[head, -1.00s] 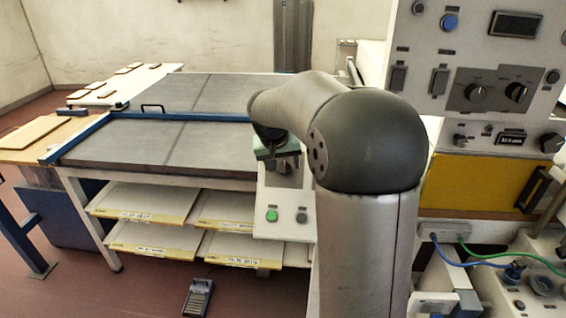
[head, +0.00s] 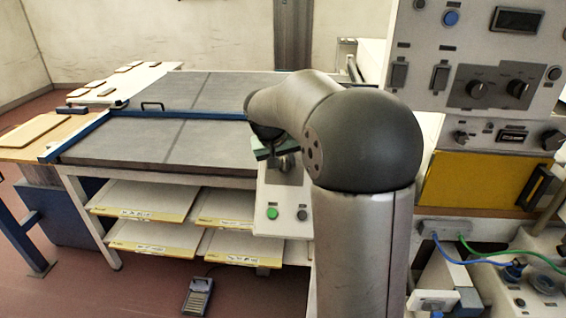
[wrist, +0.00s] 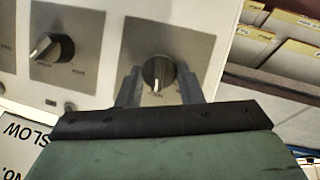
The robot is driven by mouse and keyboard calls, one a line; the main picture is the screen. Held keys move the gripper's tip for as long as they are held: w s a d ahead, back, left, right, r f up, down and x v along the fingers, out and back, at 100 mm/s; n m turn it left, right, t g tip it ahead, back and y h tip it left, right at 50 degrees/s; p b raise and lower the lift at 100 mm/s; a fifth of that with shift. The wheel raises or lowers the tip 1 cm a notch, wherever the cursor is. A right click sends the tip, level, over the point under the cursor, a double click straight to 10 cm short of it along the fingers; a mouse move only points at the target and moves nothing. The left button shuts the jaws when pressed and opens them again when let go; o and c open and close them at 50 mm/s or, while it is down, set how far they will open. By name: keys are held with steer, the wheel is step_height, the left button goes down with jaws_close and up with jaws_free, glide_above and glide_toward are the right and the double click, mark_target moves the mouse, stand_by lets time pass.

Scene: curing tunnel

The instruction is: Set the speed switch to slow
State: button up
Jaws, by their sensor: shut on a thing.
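In the wrist view, the two fingers of my gripper (wrist: 159,88) stand on either side of a round black knob (wrist: 157,70) and are shut on it. The knob sits on a grey plate, and its white pointer line faces the bottom of the picture. A placard reading "SLOW" (wrist: 28,131) lies upside down at the lower left. In the head view, my gripper (head: 272,152) is at a small white control panel (head: 262,190) in front of the grey table. My arm hides part of that panel, and the held knob is not clear there.
A second black knob (wrist: 50,48) with a white pointer sits left of the held one. A green button (head: 272,213) and a dark button (head: 302,215) are low on the panel. Shelves (head: 150,196) lie under the grey table (head: 140,140). A tall instrument rack (head: 470,60) stands at right.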

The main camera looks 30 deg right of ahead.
steer(key=n+b, duration=0.1)
steer(key=n+h+b, duration=0.1)
steer(key=n, duration=0.1)
steer(key=n+h+b, duration=0.1)
steer(key=n, duration=0.1)
steer(key=shift+a+f, duration=0.2)
steer(key=shift+a, duration=0.05)
steer(key=shift+s+a+n+t+h+b, duration=0.1)
steer(key=shift+n+t+h+b, duration=0.15)
steer(key=shift+n+h+b, duration=0.6)
steer(key=shift+n+t+h+b, duration=0.1)
steer(key=shift+n+t+b, duration=0.3)
steer(key=shift+n, duration=0.95)
steer(key=o, duration=1)
steer(key=shift+c, duration=0.2)
steer(key=b+v, duration=0.1)
steer(key=v, duration=1.6)
steer(key=shift+a+r, duration=0.2)
